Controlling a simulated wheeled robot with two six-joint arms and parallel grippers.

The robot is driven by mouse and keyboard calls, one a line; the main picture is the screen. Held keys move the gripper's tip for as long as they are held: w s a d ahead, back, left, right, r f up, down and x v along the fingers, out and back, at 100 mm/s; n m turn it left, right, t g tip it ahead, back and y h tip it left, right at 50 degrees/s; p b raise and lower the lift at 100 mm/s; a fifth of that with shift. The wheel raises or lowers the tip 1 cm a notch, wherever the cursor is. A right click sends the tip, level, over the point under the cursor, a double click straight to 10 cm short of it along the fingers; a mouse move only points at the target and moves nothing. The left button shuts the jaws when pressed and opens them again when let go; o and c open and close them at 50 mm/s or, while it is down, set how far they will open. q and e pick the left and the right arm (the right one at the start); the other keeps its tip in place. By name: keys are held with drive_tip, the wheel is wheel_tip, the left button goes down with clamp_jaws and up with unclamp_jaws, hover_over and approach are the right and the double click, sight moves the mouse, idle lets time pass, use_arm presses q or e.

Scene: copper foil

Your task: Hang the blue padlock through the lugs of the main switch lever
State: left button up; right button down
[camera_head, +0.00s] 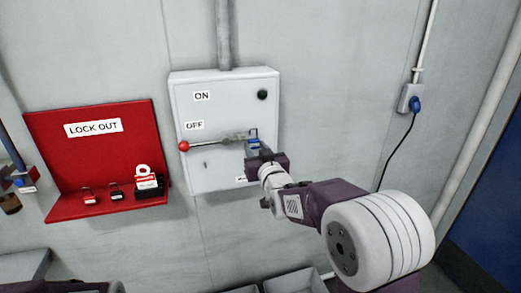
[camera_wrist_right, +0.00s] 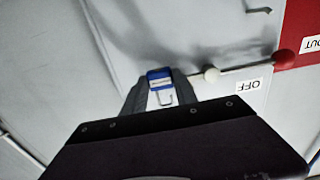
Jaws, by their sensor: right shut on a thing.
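The blue padlock (camera_head: 253,143) is between the fingers of my right gripper (camera_head: 256,150), at the front of the grey switch box (camera_head: 228,86). The padlock is at the lever's right end. The lugs are too small and partly hidden; I cannot tell whether the shackle passes through them.
A blue plug (camera_head: 415,104) with a black cord is at the right. Grey bins (camera_head: 305,281) stand below.

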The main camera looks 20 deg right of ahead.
drive_tip(key=shift+a, duration=0.95)
drive_tip(key=shift+s, duration=0.1)
drive_tip(key=shift+b, duration=0.65)
drive_tip(key=shift+f+b, duration=0.65)
drive_tip(key=shift+b, duration=0.2)
idle(0.9)
drive_tip(key=shift+f+b, duration=0.2)
drive_tip(key=shift+b, duration=0.15)
drive_tip(key=shift+c, duration=2.4)
unclamp_jaws()
